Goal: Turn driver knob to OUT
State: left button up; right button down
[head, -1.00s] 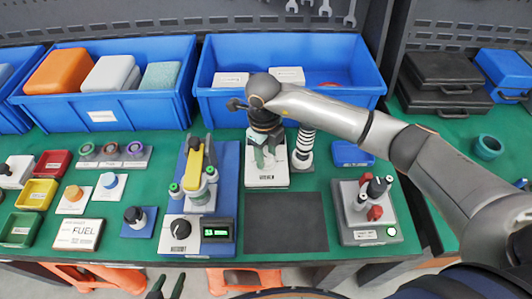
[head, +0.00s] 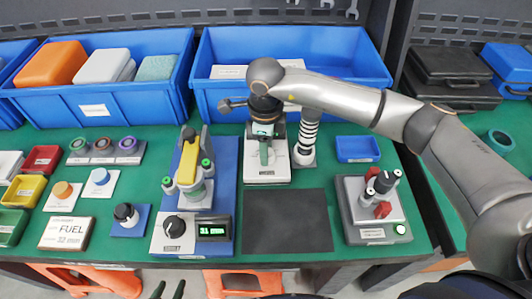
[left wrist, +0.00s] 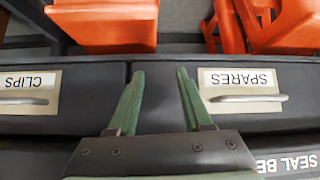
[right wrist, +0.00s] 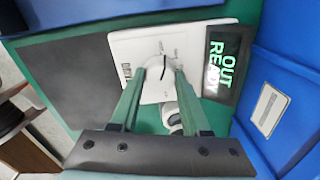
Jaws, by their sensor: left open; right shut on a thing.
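In the right wrist view, the pale round driver knob (right wrist: 157,84) with a dark pointer line sits on a white panel (right wrist: 122,45) with small markings around it. My right gripper (right wrist: 160,72) is shut on the knob, with one green finger at each side. The display (right wrist: 221,62) beside the panel reads "OUT READY" in green. In the head view, my right gripper (head: 265,152) points down over the white driver unit (head: 268,176) and hides its knob. My left gripper (left wrist: 156,75) is open and empty in front of the drawers at the bench front; its tips show in the head view (head: 168,290).
A blue-based station (head: 193,240) with a black knob and green display stands left of a dark mat (head: 287,222). A striped post (head: 305,145) stands close right of the driver unit. A blue bin (head: 340,65) is behind, and a grey fixture (head: 372,210) at right.

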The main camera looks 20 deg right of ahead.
jog(key=shift+f+n+b, duration=0.1)
jog(key=shift+n+b, duration=0.4)
jog(key=shift+n, duration=0.2)
jog(key=shift+n+b, duration=0.3)
jog(key=shift+n, duration=0.1)
pick_arm(q)
jog(key=shift+w+d+f, duration=0.35)
jog(key=shift+w+d, duration=0.3)
jog(key=shift+d, duration=0.2)
pick_arm(e)
jog(key=shift+n, duration=0.3)
pick_arm(q)
jog(key=shift+s+f, duration=0.1)
jog(key=shift+s, duration=0.05)
pick_arm(e)
jog(key=shift+c, duration=1.9)
grip_release()
pick_arm(q)
jog(key=shift+f, duration=0.1)
pick_arm(e)
notch_tip(320, 180, up, 13)
jog(key=shift+s, duration=0.25)
jog(key=shift+f, duration=0.1)
